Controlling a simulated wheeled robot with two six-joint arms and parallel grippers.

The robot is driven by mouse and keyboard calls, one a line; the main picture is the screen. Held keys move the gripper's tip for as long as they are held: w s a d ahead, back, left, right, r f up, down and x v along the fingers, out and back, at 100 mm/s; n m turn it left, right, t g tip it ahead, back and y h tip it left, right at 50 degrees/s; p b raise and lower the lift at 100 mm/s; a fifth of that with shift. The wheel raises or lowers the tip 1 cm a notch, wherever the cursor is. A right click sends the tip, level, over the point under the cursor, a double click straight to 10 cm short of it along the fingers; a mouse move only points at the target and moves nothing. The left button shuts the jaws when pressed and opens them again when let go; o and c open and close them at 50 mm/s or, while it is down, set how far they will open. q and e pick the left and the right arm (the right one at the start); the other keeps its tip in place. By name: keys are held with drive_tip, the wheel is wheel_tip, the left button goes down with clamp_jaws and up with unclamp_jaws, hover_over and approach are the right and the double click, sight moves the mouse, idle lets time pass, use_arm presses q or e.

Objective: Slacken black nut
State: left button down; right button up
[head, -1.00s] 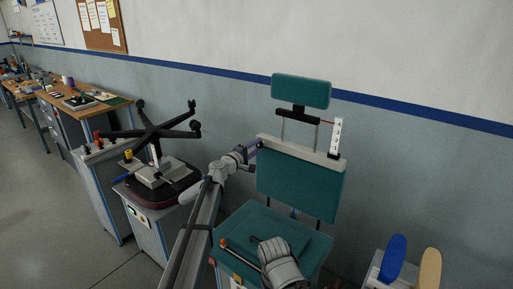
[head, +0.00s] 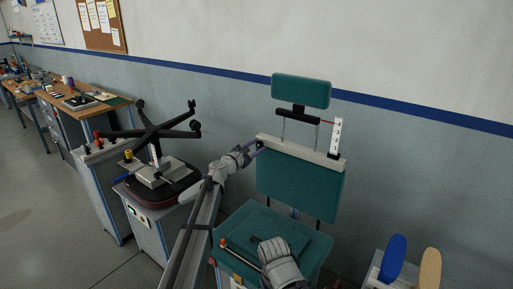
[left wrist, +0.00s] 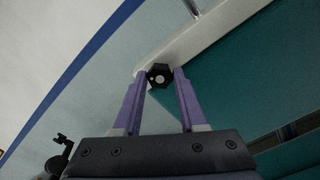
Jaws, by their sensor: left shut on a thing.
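The black nut (left wrist: 160,75) is a dark hexagonal piece with a pale centre at the end of a pale bar (left wrist: 185,40) in the left wrist view. My left gripper (left wrist: 160,82) has its two purple fingers on either side of the nut, shut on it. In the head view my left gripper (head: 256,147) is at the left end of the pale crossbar (head: 305,152), in front of the teal backrest (head: 300,187). The nut (head: 260,144) is small and dark there.
A teal headrest (head: 301,91) stands above the crossbar, with a white numbered scale (head: 336,136) at its right. A teal seat (head: 250,220) lies below. An upturned chair base (head: 155,130) stands left. Blue (head: 395,256) and tan (head: 430,265) pads stand lower right.

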use_arm(q)
drive_tip(key=shift+n, duration=1.4)
drive_tip(key=shift+s, duration=0.1)
drive_tip(key=shift+c, duration=2.3)
unclamp_jaws()
drive_tip(key=v, duration=0.7)
drive_tip(key=shift+s+a, duration=0.25)
